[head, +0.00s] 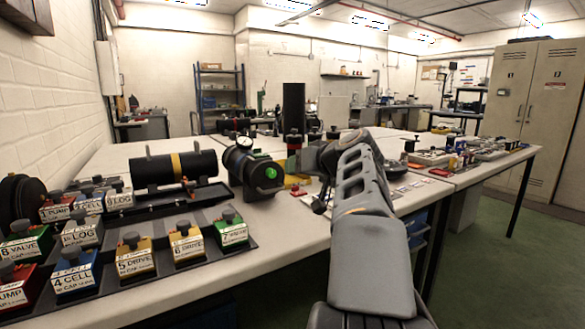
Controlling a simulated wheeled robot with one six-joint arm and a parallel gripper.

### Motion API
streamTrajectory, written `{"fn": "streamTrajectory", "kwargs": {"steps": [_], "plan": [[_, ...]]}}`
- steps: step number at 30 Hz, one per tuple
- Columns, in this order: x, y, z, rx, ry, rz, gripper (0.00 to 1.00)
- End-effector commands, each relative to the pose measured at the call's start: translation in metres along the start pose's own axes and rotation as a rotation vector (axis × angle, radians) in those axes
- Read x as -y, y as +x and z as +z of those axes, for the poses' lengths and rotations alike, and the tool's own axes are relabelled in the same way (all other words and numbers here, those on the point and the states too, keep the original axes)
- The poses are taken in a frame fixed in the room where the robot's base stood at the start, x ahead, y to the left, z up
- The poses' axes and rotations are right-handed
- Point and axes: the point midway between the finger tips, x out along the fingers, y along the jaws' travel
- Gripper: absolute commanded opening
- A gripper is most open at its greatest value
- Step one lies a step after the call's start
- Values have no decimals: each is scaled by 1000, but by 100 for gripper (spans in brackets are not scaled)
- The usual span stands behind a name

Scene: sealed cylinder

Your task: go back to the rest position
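My arm reaches forward over the bench from the bottom middle, and its grey forearm fills the right of centre. My gripper (308,160) is at the far end of the arm, above the bench and partly hidden by the wrist; its fingers are too small and dark to read. A black cylinder with a yellow band (175,167) lies on its side in a dark cradle at the left. A black unit with a round gauge and green face (252,172) stands between it and my gripper. A tall black cylinder (293,105) stands upright behind my gripper.
Several labelled coloured blocks with black knobs, such as 5 DRIVE (135,262), stand on a dark tray at front left. Small parts (475,150) cover the right bench. The white bench (290,240) is bare in front. Lockers (535,95) stand at far right beside green floor.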

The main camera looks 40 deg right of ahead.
Motion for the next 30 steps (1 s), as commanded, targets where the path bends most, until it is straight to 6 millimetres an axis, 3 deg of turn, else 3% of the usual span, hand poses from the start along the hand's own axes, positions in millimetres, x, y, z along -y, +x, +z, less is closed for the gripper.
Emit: {"fn": "streamTrajectory", "kwargs": {"steps": [23,26,30], "plan": [[2,-8,-1,4,1,-1,53],[14,-7,-5,34,8,-8,53],[54,-6,-8,143,29,-24,53]]}}
